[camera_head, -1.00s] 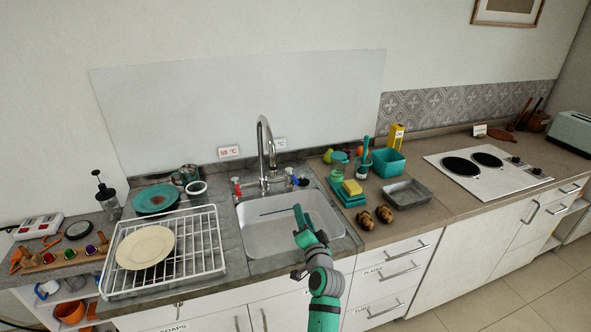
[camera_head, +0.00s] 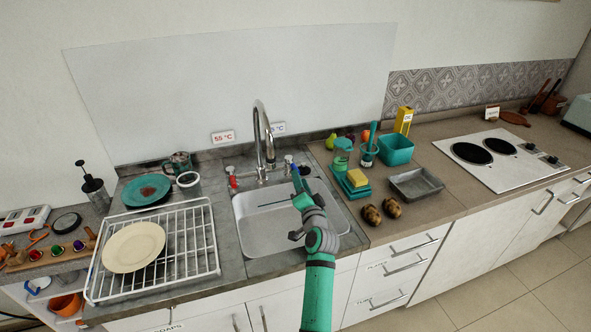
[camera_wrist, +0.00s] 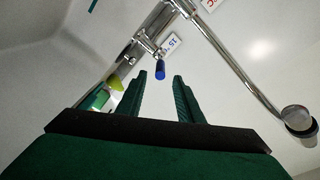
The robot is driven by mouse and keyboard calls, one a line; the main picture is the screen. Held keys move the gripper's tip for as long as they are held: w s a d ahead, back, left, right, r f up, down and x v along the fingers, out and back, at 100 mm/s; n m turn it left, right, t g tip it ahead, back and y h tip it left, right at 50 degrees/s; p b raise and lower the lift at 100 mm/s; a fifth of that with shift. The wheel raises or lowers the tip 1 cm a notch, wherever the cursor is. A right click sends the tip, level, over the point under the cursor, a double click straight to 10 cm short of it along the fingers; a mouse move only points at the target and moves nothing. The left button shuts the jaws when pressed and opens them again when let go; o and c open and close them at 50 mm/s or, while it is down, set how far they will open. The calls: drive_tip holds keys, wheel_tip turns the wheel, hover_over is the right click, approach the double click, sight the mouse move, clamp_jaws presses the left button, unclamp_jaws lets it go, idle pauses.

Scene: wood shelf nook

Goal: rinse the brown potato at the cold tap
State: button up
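Two brown potatoes, one on the left (camera_head: 371,214) and one on the right (camera_head: 391,208), lie on the counter right of the sink (camera_head: 262,232). The cold tap's blue handle (camera_head: 289,160) is at the back right of the sink, partly behind my gripper. My gripper (camera_head: 295,172) is over the sink's back right, pointing at that handle. In the wrist view, the blue handle (camera_wrist: 160,70) appears just beyond and between my gripper's fingertips (camera_wrist: 160,78), which are apart with nothing between them. The tall chrome spout (camera_head: 262,130) curves over the sink.
The red-marked hot tap (camera_head: 233,182) is left of the spout, below a 55 °C sign (camera_head: 223,137). A dish rack (camera_head: 205,240) with a plate stands left. A yellow sponge (camera_head: 357,178), a grey tray (camera_head: 415,184) and a teal bin (camera_head: 396,149) stand right.

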sight(294, 165)
drive_tip(key=x, duration=0.7)
clamp_jaws()
